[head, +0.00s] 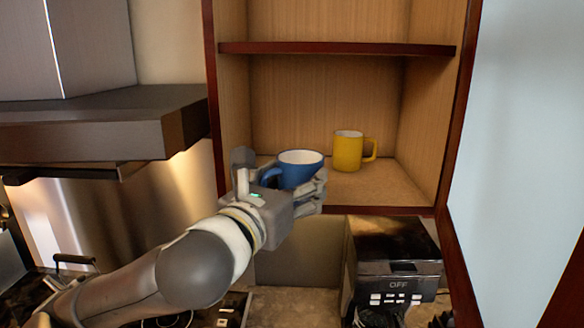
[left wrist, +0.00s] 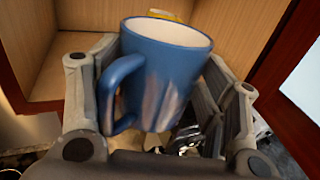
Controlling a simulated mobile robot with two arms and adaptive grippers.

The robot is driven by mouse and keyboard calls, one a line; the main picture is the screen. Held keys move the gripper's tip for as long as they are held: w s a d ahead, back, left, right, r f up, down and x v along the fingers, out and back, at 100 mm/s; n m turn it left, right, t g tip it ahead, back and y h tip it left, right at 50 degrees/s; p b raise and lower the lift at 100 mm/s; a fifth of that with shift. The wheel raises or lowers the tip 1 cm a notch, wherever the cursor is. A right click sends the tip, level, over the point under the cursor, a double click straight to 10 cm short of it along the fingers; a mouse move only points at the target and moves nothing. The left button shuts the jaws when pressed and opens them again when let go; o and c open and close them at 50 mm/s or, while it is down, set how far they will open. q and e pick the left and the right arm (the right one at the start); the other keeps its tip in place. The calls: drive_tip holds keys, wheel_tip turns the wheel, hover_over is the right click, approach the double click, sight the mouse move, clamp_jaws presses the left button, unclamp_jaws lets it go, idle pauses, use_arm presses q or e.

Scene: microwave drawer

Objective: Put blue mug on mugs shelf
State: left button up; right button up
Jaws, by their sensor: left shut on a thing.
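A blue mug (head: 299,171) with a white inside is held upright in my left gripper (head: 279,186) at the front of the cabinet's lower shelf (head: 380,190). In the left wrist view the blue mug (left wrist: 160,75) sits between the two fingers of my left gripper (left wrist: 165,105), with its handle toward the left finger. A yellow mug (head: 348,151) stands on the shelf behind and to the right; its rim (left wrist: 167,14) shows beyond the blue mug in the left wrist view. Whether the blue mug's base touches the shelf is hidden. My right gripper is not in view.
An upper shelf board (head: 340,48) spans the cabinet above. A range hood (head: 100,125) is at the left, and an open cabinet door (head: 520,130) at the right. A black appliance (head: 395,260) stands below the cabinet. The shelf's right front is clear.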

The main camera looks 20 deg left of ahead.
use_arm(q)
drive_tip(key=w+a, duration=0.1)
drive_tip(key=w, duration=0.3)
drive_tip(key=w+a, duration=0.1)
drive_tip(key=w, duration=0.4)
drive_tip(key=w+a+b, duration=0.1)
drive_tip(key=w+a, duration=0.1)
drive_tip(key=w, duration=0.3)
drive_tip(key=shift+f, duration=0.3)
drive_tip(key=shift+f+b, duration=0.3)
drive_tip(key=shift+f, duration=0.25)
drive_tip(key=shift+s+f, duration=0.1)
drive_tip(key=shift+f, duration=0.05)
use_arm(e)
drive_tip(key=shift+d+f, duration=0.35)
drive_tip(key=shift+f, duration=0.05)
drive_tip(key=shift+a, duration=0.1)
use_arm(q)
drive_tip(key=shift+f, duration=0.45)
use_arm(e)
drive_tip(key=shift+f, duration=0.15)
use_arm(q)
drive_tip(key=o, duration=1.4)
drive_tip(key=shift+o, duration=0.3)
drive_tip(key=shift+f, duration=0.1)
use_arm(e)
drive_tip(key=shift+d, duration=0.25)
